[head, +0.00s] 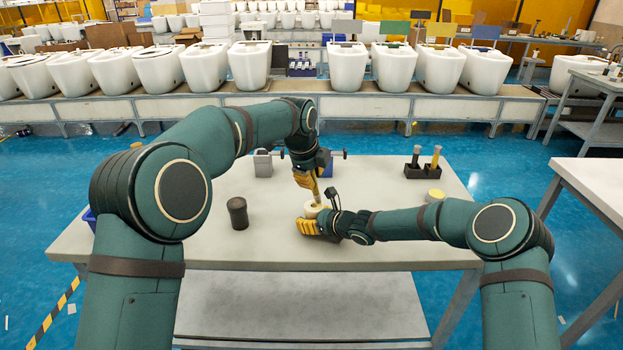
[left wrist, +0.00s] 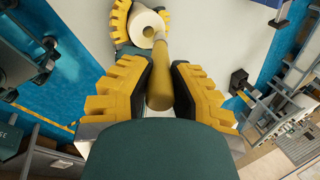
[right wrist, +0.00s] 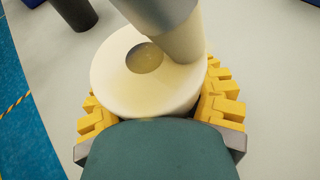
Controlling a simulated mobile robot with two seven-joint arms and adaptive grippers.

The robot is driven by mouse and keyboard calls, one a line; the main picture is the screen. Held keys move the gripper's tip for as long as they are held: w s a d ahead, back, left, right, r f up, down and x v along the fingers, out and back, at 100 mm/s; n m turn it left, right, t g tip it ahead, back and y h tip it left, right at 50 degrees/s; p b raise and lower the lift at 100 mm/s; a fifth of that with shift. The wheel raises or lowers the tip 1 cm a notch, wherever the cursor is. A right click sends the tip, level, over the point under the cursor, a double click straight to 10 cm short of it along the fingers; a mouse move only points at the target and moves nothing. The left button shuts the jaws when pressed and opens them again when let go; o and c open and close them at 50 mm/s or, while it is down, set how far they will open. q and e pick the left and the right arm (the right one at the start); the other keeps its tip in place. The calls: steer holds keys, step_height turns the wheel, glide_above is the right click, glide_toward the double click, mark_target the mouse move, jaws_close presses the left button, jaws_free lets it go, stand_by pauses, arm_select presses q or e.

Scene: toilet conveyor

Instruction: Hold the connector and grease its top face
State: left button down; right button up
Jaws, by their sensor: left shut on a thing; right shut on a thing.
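The connector (head: 313,211) is a cream ring-shaped piece with a round hole in its top face, low over the front middle of the table. My right gripper (head: 318,227) is shut around its sides; the right wrist view shows the connector (right wrist: 120,80) between the yellow fingers. My left gripper (head: 306,181) is above it, shut on a tan, rod-like grease applicator (left wrist: 160,78) that points down. In the right wrist view the applicator's end (right wrist: 178,35) overlaps the top face beside the hole and appears to touch it. I cannot make out any grease.
A dark jar (head: 238,214) stands left on the table (head: 190,245). A black holder (head: 422,172) with two upright tools and a cream round piece (head: 435,194) are at right. A grey weight-like block (head: 263,164) and a blue object (head: 327,170) stand behind my grippers.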

arm_select(q)
steer(key=shift+s, duration=0.65)
steer(key=shift+s, duration=0.1)
steer(key=shift+s, duration=0.5)
steer(key=shift+a, duration=0.15)
steer(key=shift+w+a+f, duration=0.1)
steer(key=shift+w+a, duration=0.65)
steer(key=shift+a, duration=0.15)
steer(key=shift+w, duration=0.15)
